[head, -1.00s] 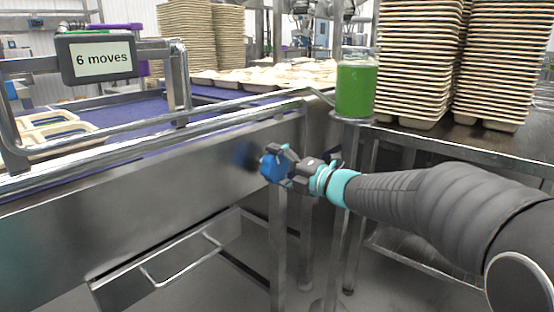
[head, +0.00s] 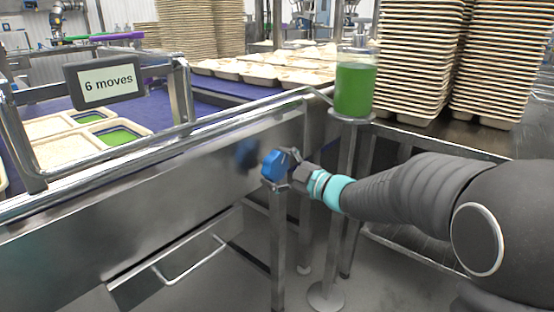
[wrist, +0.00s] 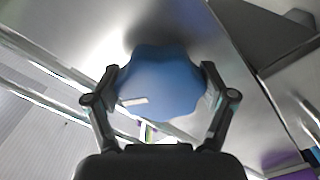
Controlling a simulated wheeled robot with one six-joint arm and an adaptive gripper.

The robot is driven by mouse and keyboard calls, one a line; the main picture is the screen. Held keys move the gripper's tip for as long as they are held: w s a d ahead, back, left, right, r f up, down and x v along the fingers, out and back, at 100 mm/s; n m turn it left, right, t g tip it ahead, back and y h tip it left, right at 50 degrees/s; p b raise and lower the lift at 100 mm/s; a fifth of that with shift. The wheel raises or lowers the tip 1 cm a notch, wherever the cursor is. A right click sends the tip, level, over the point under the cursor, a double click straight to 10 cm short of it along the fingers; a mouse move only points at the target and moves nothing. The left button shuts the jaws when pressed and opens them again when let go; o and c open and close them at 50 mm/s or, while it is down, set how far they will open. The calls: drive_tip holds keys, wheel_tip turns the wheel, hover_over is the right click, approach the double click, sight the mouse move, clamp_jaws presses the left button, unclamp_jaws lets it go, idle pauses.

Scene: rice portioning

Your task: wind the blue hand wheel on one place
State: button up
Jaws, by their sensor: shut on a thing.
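The blue hand wheel (head: 272,165) sits on the side of the steel conveyor frame, below the rail. My gripper (head: 286,168) is at the wheel, with its fingers on the wheel's sides. In the wrist view the lobed blue wheel (wrist: 158,82) fills the space between the two fingertips of my gripper (wrist: 160,80), which are shut on its rim from left and right. A pale mark shows on the wheel's face. The wheel's mount is hidden behind it. A sign (head: 106,82) on the rail reads "6 moves".
Trays with rice and green filling (head: 118,133) lie on the blue belt at left. A clear jar of green liquid (head: 355,90) stands on a post behind my gripper. Tall tray stacks (head: 420,60) stand on the steel table at right. A drawer-like handle (head: 190,262) sticks out below the frame.

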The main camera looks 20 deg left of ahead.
drive_tip(key=m+p, duration=0.1)
drive_tip(key=m, duration=0.4)
drive_tip(key=shift+s+f+m+p, duration=0.1)
drive_tip(key=shift+m+p, duration=0.2)
drive_tip(key=shift+p, duration=0.1)
drive_tip(key=m, duration=0.5)
drive_tip(key=shift+s+a+m, duration=0.1)
drive_tip(key=shift+s+m, duration=0.05)
drive_tip(key=shift+m, duration=0.15)
drive_tip(key=o, duration=1)
